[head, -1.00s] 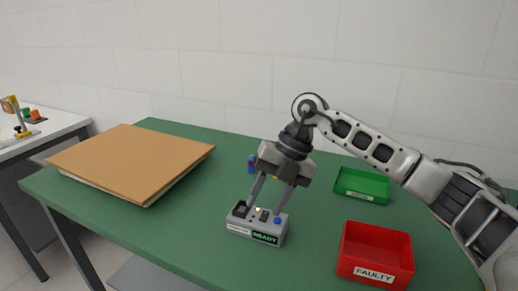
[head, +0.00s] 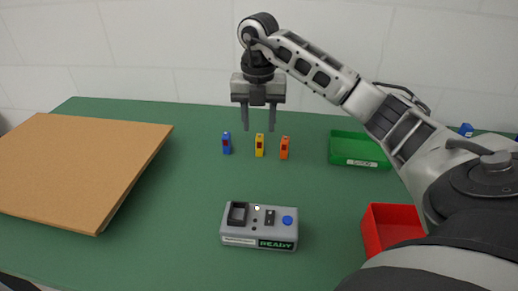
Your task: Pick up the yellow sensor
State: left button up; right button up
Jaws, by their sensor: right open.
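The yellow sensor (head: 259,145) is a small upright block on the green table, in the middle of a row of three. A blue sensor (head: 227,143) stands to its left and an orange sensor (head: 284,148) to its right. My right gripper (head: 259,129) points straight down with its two fingers apart, one to each side of the yellow sensor in the picture. The fingertips appear just above or level with the sensor's top. Nothing is between the fingers that I can see as held. My left gripper does not show.
A grey tester box (head: 260,240) marked READY sits in front on the green table (head: 165,225). A green tray (head: 345,150) and a red bin (head: 385,222) are on the right. A brown board (head: 75,170) lies at left. A small blue block (head: 466,130) is at far right.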

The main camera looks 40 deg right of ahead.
aim_at(260, 137)
jog(key=shift+d+f+p, duration=0.15)
jog(key=shift+f+p, duration=0.25)
jog(key=shift+f, duration=2.7)
grip_shut()
